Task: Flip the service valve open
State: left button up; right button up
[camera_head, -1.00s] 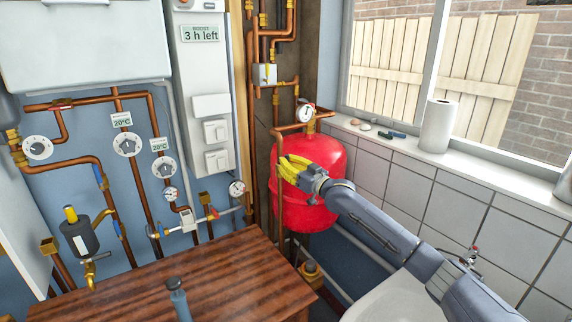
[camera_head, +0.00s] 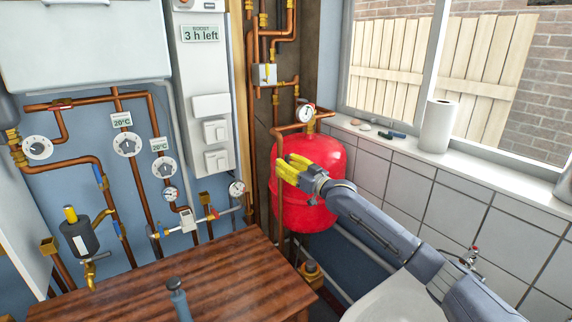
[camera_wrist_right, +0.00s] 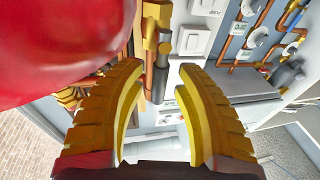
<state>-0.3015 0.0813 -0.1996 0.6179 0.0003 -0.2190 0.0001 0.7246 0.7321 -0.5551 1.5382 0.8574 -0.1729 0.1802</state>
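Several small valves with coloured levers sit on the copper pipes, and I cannot tell which is the service valve. One has a red lever (camera_head: 61,104) at the upper left, one a blue lever (camera_head: 99,177) below it, and one a red handle (camera_head: 213,214) low in the middle. My right gripper (camera_head: 284,168), with yellow fingers, is in front of the red tank (camera_head: 318,165), left of its centre. In the wrist view the right gripper (camera_wrist_right: 160,105) is open and empty. A brass fitting (camera_wrist_right: 155,30) on a pipe shows beyond its fingers. My left gripper is not in view.
A wooden table (camera_head: 215,275) fills the lower middle. Dials, pipes and a white control box (camera_head: 208,90) cover the wall. A paper roll (camera_head: 437,125) stands on the window sill. A pressure gauge (camera_head: 306,113) sits above the tank.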

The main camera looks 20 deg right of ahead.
jog(key=v, duration=0.7)
jog(key=shift+s, duration=0.35)
jog(key=shift+d, duration=0.1)
